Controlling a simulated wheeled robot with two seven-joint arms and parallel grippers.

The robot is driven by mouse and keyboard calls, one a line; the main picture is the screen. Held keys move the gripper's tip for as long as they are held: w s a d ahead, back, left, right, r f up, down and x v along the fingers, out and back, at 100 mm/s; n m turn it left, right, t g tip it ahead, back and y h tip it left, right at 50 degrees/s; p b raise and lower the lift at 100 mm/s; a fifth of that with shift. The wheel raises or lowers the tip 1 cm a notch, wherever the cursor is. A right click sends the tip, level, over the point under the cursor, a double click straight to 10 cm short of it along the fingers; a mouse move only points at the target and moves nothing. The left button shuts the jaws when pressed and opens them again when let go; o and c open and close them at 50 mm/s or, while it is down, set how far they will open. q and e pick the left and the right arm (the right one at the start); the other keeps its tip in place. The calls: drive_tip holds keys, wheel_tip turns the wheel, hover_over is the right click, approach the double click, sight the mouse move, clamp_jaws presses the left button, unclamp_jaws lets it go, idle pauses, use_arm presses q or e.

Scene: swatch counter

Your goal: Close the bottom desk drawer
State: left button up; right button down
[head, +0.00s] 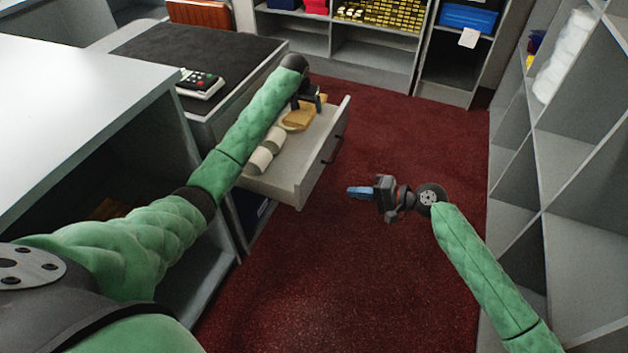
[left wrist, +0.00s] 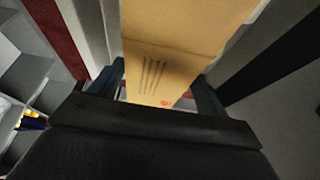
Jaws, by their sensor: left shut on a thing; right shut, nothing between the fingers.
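A light grey desk drawer (head: 291,192) with a dark handle (head: 333,150) stands pulled out from the black-topped desk (head: 196,45). Whether it is the bottom one I cannot tell. Inside lie pale rounded items (head: 262,158) and a tan cardboard item (head: 297,117). My left gripper (head: 312,104) is over the far part of the drawer; in the left wrist view its fingers (left wrist: 160,90) are shut on the tan cardboard item (left wrist: 175,50), which has dark lines and a red mark. My right gripper (head: 362,192) is shut and empty, apart from the drawer, over the red floor.
A calculator-like device (head: 200,83) sits on the desk. Grey shelves (head: 575,150) line the right side, and a cabinet (head: 370,50) with gold-coloured pieces stands at the back. A white counter (head: 75,85) is at left. The red carpet (head: 400,130) is clear in front of the drawer.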

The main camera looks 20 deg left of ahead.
use_arm(q)
drive_tip(key=shift+w+a+f, duration=0.1)
drive_tip(key=shift+w+f, duration=0.05)
drive_tip(key=shift+r+p, duration=0.45)
use_arm(e)
approach(303, 180)
drive_tip(key=x, duration=0.4)
drive_tip(key=shift+w+a+f, duration=0.15)
drive_tip(key=shift+a+f, duration=0.05)
drive_tip(key=shift+f, duration=0.25)
use_arm(q)
drive_tip(key=shift+r, duration=0.1)
use_arm(e)
drive_tip(key=shift+a, duration=0.95)
use_arm(q)
drive_tip(key=shift+a, duration=0.1)
use_arm(e)
drive_tip(key=shift+a, duration=0.1)
